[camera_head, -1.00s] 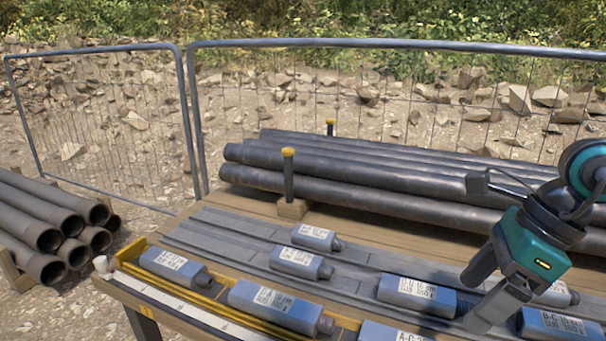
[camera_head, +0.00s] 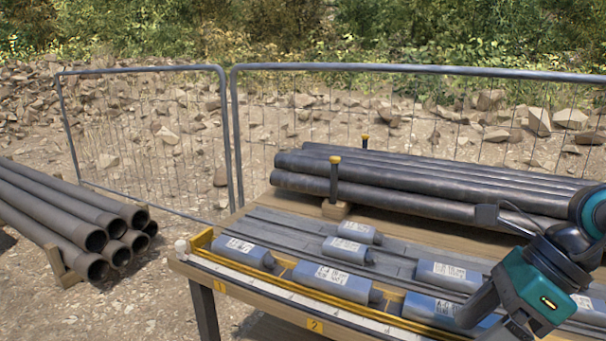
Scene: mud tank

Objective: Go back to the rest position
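My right gripper (camera_head: 497,318) hangs at the lower right, above the front right part of the wooden table (camera_head: 262,325). Its fingers point down and left, and the tips are close to a labelled grey-blue cylinder (camera_head: 440,310); I cannot tell whether they touch. Whether the fingers are apart or closed is unclear. My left gripper is not in view. Several more labelled cylinders lie on the table, among them one at the left end (camera_head: 244,252) and one in the front row (camera_head: 336,281).
Dark pipes (camera_head: 420,190) are stacked at the table's back, beside a yellow-capped post (camera_head: 334,178). More pipes (camera_head: 75,215) lie on a rack at the left. A mesh fence (camera_head: 236,140) stands behind. Stony ground (camera_head: 150,305) is open between rack and table.

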